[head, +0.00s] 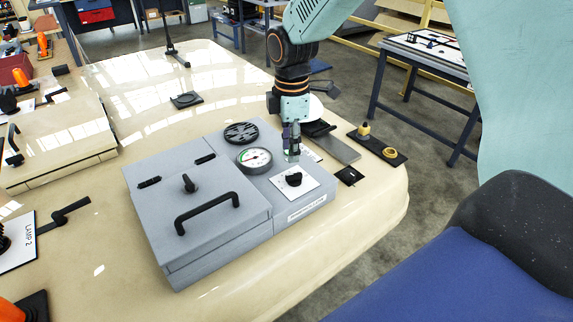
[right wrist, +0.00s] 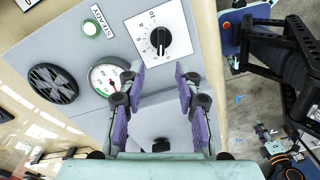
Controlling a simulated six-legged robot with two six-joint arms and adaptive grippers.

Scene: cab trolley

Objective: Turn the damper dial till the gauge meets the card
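The damper dial, a black knob on a white square plate with numbers (head: 293,180), sits on the right of the grey box top; it also shows in the right wrist view (right wrist: 160,40). The round gauge (head: 254,159) is beside it, with a green band and red needle; it also shows in the right wrist view (right wrist: 104,75). A white card reading STEADY (right wrist: 99,21) lies by a green button or lamp (right wrist: 90,29). My right gripper (right wrist: 160,73) is open and empty, apart from the dial; in the head view it (head: 291,152) is above and behind it.
The grey box has a lid with a black handle (head: 206,211) and a round black vent (head: 241,133). A grey flat plate (head: 338,149) and a black tray with brass-coloured parts (head: 377,147) lie right. A blue seat (head: 470,270) fills the lower right.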

